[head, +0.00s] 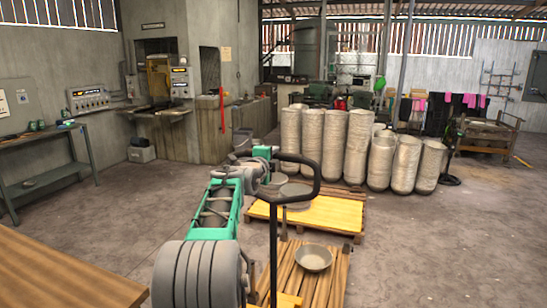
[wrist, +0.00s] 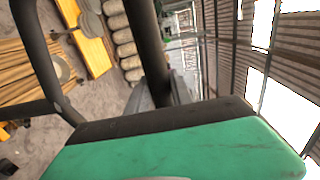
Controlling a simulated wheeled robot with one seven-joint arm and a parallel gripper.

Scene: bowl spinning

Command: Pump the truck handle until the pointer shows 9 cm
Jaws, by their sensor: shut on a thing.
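The black truck handle (head: 273,245) rises in the middle of the head view, with a rounded loop at its top. My gripper (head: 270,164) is at the left side of this loop and is shut on it; the exact contact is partly hidden by my arm. In the wrist view the black handle bars (wrist: 38,62) run close in front of the camera, and my gripper (wrist: 166,96) shows only in part. An orange-yellow part low at the handle's foot (head: 288,300) may belong to the truck. I cannot make out a pointer or scale in either view.
A wooden pallet (head: 330,285) with long rods carries a grey bowl (head: 313,257). Behind it lies a yellow-topped pallet (head: 325,213). Tall stacks of bowls (head: 332,145) stand at the back. A wooden table (head: 60,275) is at the lower left. The floor on the right is clear.

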